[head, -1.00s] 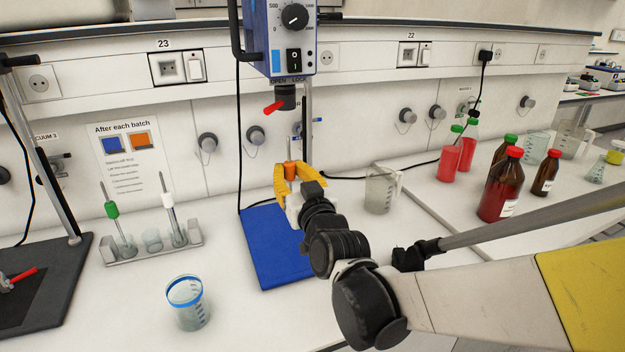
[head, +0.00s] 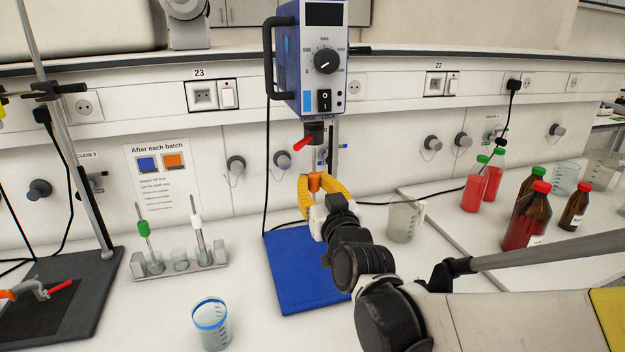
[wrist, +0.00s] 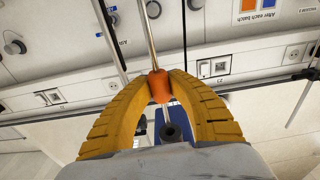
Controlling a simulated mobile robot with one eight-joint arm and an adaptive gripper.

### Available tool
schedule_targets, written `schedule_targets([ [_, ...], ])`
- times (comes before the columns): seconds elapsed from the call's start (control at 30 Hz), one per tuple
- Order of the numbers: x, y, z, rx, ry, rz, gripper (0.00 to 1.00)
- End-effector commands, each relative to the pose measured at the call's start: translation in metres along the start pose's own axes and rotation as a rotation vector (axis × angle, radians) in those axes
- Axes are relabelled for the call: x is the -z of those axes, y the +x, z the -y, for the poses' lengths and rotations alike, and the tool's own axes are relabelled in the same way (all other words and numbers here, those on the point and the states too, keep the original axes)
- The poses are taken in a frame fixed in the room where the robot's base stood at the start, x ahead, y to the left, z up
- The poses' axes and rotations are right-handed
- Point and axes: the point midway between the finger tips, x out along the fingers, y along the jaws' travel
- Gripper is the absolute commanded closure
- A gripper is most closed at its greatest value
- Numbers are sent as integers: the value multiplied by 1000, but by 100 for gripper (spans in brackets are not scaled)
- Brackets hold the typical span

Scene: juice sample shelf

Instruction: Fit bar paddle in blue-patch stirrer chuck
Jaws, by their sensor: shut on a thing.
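The blue stirrer (head: 318,65) has a light-blue patch on its front. Its dark chuck (head: 314,131) with a red lever (head: 303,144) points down above the blue mat. My gripper (head: 314,184) is shut on the orange collar of the paddle (head: 314,181), just below the chuck. The paddle is upright, its thin shaft rising toward the chuck. In the wrist view, turned upside down, yellow fingers pinch the orange collar (wrist: 159,86), and the shaft's upper end lies near the chuck's round opening (wrist: 171,132). I cannot tell whether it is inside. The paddle's lower end is hidden in the head view.
A blue mat (head: 290,280) lies below. A rack (head: 180,264) with green- and white-collared paddles stands left, with a blue-rimmed beaker (head: 210,325) in front. A clear beaker (head: 403,222) stands right of my gripper. Red and brown bottles (head: 528,215) stand farther right.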

Motion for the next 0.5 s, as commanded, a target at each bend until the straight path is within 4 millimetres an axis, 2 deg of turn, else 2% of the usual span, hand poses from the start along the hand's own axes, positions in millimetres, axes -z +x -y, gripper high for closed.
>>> schedule_targets([
  [0.5,7,0,0,0,0,0,100],
])
